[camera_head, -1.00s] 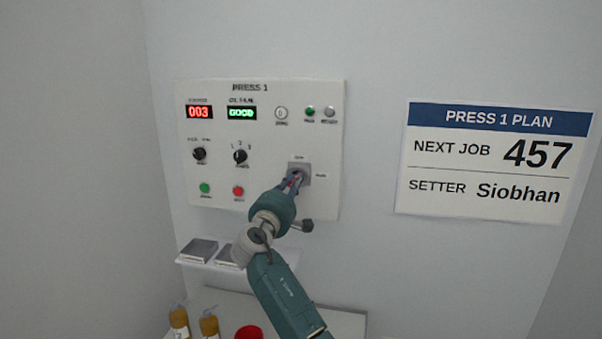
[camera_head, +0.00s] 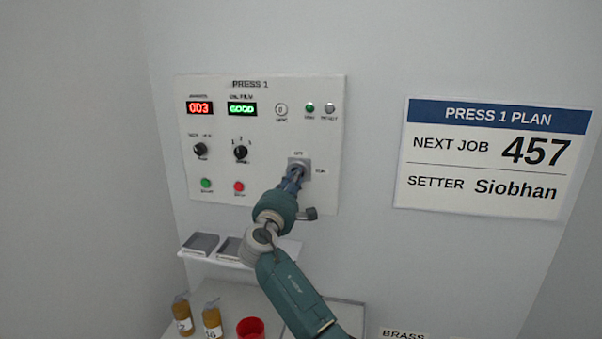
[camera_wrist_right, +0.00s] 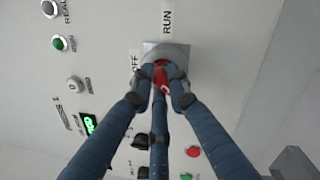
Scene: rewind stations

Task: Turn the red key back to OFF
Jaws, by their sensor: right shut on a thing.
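The red key (camera_wrist_right: 161,75) shows in the right wrist view, between my fingertips and in front of its round grey lock (camera_wrist_right: 165,52). The OFF label is left of the lock in that view and the RUN label is above it. My right gripper (camera_wrist_right: 161,88) is shut on the key. The fingers hide much of it, so I cannot tell which label it points to. In the head view my right gripper (camera_head: 294,178) reaches the grey lock plate (camera_head: 301,164) on the PRESS 1 panel (camera_head: 262,190), and the key is hidden. My left gripper is not in view.
Left of the lock are black selector knobs (camera_head: 240,153), a green button (camera_head: 206,183) and a red button (camera_head: 239,187). Below are a shelf with trays (camera_head: 201,243), bottles (camera_head: 212,320) and a red cup (camera_head: 250,328). A PRESS 1 PLAN sign (camera_head: 492,160) hangs at right.

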